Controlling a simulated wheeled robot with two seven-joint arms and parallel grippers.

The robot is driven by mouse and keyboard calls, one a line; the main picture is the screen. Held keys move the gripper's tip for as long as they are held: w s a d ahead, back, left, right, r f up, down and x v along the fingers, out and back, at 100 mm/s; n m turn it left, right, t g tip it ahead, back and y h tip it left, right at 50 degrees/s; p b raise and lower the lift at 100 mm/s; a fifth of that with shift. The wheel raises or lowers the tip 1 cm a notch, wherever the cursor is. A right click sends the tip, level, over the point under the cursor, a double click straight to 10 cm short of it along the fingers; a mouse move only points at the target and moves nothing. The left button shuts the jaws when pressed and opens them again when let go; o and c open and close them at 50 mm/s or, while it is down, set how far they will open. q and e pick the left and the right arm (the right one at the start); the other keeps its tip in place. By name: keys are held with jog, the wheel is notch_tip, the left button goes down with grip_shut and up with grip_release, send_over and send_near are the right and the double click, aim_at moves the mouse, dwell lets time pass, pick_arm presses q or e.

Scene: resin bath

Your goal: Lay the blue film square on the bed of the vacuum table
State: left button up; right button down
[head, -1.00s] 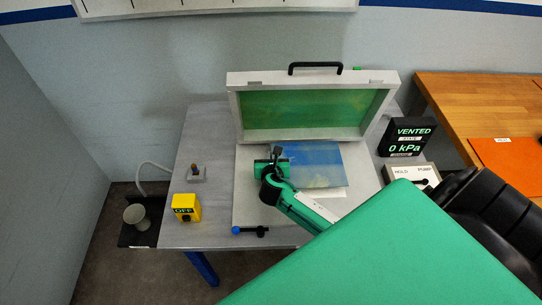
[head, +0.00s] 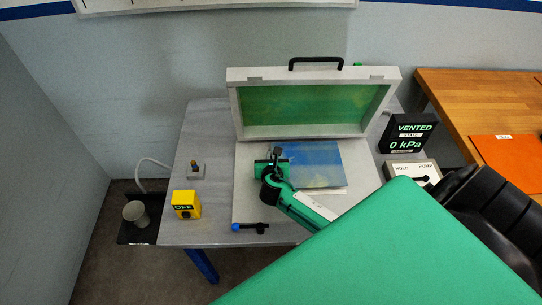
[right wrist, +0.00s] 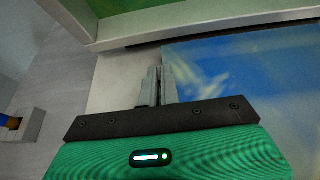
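The blue film square (head: 318,166), blue with paler streaks, is over the bed (head: 246,200) of the vacuum table, in front of the raised lid (head: 309,133). A pale strip shows along its near edge. I cannot tell whether it lies flat or hangs slightly above the bed. My right gripper (head: 276,152) is at its left edge. In the right wrist view the fingers (right wrist: 158,72) are close together, on the line of the film's left edge (right wrist: 235,75), and look shut on it. The fingertips are partly hidden. My left gripper is not in view.
A yellow OFF box (head: 185,204), a blue-tipped lever (head: 250,228) and a small fitting (head: 195,171) are at the left. A black gauge reading VENTED, 0 kPa (head: 406,132) and a HOLD/PUMP switch box (head: 412,171) are at the right. My green arm covers the lower right.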

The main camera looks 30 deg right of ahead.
jog(key=shift+f+b, duration=0.7)
jog(key=shift+f, duration=0.75)
jog(key=shift+r, duration=0.1)
jog(key=c, duration=1.6)
grip_release()
jog(key=shift+o, duration=0.2)
jog(key=shift+r+p, duration=3.55)
jog(key=shift+p, duration=0.55)
